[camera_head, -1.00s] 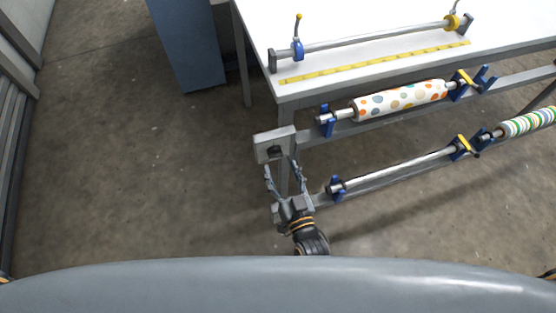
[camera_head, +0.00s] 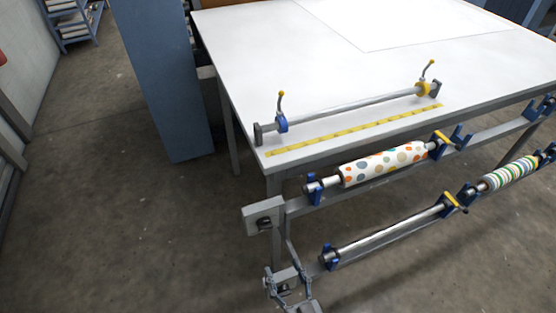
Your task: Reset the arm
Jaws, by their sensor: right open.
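My right gripper (camera_head: 279,264) shows at the bottom of the head view, cut off by the lower edge. Its fingers are apart and point up the picture, with nothing seen between them. It is in front of the left end of the roll rack, just below the grey end block (camera_head: 263,216). I cannot tell whether it touches the rack. My left gripper is out of view.
A white table (camera_head: 240,65) carries a clamped bar (camera_head: 350,108) and a yellow ruler strip (camera_head: 350,131). The rack holds a dotted roll (camera_head: 383,164), a bare bar (camera_head: 390,232) and a striped roll (camera_head: 509,174). A blue cabinet (camera_head: 165,80) stands behind. Left floor is clear.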

